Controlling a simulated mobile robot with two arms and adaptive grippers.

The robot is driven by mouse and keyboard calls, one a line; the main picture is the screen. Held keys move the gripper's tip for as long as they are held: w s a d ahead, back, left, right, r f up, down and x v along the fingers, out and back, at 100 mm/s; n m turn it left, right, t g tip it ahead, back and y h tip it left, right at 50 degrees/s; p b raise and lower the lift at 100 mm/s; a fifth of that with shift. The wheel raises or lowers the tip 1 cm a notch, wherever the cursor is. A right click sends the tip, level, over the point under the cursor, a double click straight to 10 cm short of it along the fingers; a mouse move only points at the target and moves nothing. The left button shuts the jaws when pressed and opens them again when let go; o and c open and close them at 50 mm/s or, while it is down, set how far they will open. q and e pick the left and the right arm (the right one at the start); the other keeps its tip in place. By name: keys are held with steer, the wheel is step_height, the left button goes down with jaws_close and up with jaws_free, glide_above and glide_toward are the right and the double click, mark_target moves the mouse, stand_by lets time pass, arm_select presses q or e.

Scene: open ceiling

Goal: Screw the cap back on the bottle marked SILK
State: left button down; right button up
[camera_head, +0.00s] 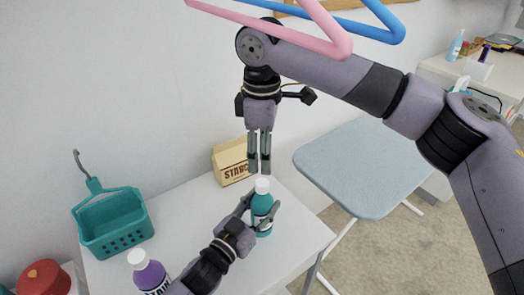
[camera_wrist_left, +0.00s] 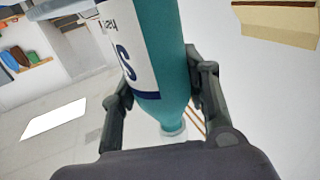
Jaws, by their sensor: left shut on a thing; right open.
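A teal bottle (camera_head: 263,214) with a white cap (camera_head: 262,186) at its top stands upright near the right end of the white table. My left gripper (camera_head: 262,218) is shut around its body; the hold also shows in the left wrist view, where the teal bottle (camera_wrist_left: 158,55) fills the middle. Its pale label shows a large S; the rest of the word is out of sight. My right gripper (camera_head: 259,170) points straight down, its fingers slightly apart and just above the white cap. I cannot tell how tightly the cap sits on the neck.
A STARCH box (camera_head: 233,163) stands behind the bottle. A purple bottle (camera_head: 150,277) with a white cap and a teal basket (camera_head: 115,226) stand at the left. An ironing board (camera_head: 360,165) is at the right. Pink and blue hangers (camera_head: 330,40) hang above.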

mark_target(262, 182)
steer(key=shift+f, duration=0.1)
steer(key=shift+f, duration=3.95)
jaws_close()
steer(key=shift+o, duration=0.7)
jaws_free()
step_height(262, 182, up, 8)
steer(key=shift+f, duration=0.2)
